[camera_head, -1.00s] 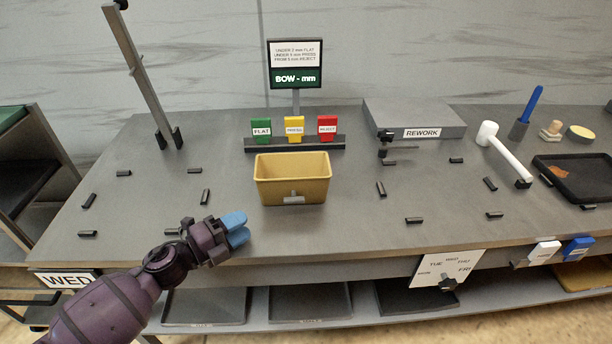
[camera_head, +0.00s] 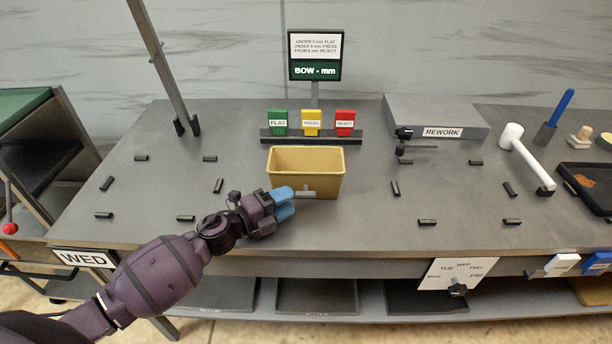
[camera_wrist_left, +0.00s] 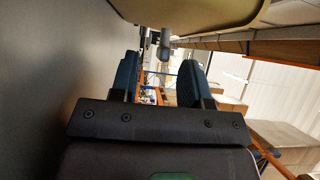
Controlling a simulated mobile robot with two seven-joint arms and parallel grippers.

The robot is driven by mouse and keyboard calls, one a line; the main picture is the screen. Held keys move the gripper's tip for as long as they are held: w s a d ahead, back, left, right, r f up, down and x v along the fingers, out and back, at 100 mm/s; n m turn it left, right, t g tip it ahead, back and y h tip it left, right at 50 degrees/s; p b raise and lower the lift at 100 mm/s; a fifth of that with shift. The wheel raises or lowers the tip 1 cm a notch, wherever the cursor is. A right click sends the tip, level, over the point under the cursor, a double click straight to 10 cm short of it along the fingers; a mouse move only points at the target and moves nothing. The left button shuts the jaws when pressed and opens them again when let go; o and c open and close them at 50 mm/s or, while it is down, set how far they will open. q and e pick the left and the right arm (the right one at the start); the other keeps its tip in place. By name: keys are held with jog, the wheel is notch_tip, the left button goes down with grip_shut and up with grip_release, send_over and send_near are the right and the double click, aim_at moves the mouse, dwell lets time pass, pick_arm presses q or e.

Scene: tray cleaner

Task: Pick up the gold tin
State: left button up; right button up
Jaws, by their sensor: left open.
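A gold open-topped rectangular tin (camera_head: 318,180) stands upright on the grey bench, with a small grey handle (camera_head: 306,194) on its front. My left gripper (camera_head: 284,204), with blue fingers, is just in front of the tin and slightly left of the handle. It is open with nothing between the fingers. In the left wrist view, the fingers (camera_wrist_left: 160,82) are apart, the handle (camera_wrist_left: 164,46) shows beyond them and the tin (camera_wrist_left: 205,14) fills the top edge. I cannot tell if a finger touches the tin. My right gripper is out of view.
Behind the tin is a rack with green (camera_head: 278,121), yellow (camera_head: 311,121) and red (camera_head: 344,121) tags. Several small black blocks lie around the bench. A grey rework block (camera_head: 435,112), white mallet (camera_head: 524,157), round yellowish-topped item (camera_head: 605,139) and black tray (camera_head: 590,187) are to the right.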

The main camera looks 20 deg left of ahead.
aim_at(298, 197)
pick_arm(q)
jog(key=w+d, duration=0.2)
jog(key=d, duration=0.1)
jog(key=shift+w+r, duration=0.2)
jog(key=shift+r, duration=0.1)
jog(key=shift+w+d, duration=0.15)
jog(key=shift+w, duration=0.15)
grip_shut()
